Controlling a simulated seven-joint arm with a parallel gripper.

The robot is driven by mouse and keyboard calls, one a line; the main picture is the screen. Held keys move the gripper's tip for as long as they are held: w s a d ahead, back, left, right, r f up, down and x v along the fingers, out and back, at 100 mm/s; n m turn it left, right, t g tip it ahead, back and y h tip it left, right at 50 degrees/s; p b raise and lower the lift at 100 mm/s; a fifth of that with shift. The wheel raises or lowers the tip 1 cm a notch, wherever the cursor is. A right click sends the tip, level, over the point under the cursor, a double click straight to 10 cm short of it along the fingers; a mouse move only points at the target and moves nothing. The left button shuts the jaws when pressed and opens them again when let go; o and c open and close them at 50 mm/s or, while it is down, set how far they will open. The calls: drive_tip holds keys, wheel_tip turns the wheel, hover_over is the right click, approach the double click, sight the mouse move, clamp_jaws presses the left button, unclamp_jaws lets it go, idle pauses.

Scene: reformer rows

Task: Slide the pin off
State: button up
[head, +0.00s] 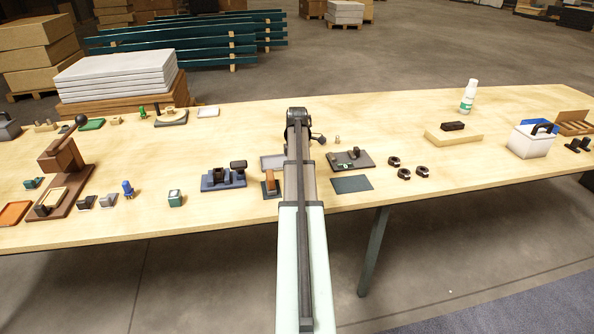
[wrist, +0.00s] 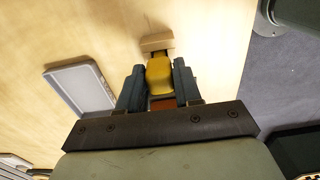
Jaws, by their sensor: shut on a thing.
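In the wrist view my gripper (wrist: 159,68) has its two dark blue-grey fingers on either side of a yellow block (wrist: 159,80) and is shut on it. A tan bar (wrist: 156,42) lies just beyond the block, and a red-brown part (wrist: 162,104) shows between the fingers below it. I cannot tell which of these is the pin or how they join. In the head view my arm hides the gripper. A small orange-brown piece on a dark base (head: 271,184) shows just left of the arm, near the table's front edge.
A grey tray (wrist: 82,88) lies left of the gripper in the wrist view. In the head view, a blue fixture (head: 222,180) stands to the left. A dark plate with small parts (head: 350,161), a flat dark mat (head: 352,184) and black rings (head: 404,173) lie to the right.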

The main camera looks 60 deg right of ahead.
drive_tip(key=shift+r, duration=2.15)
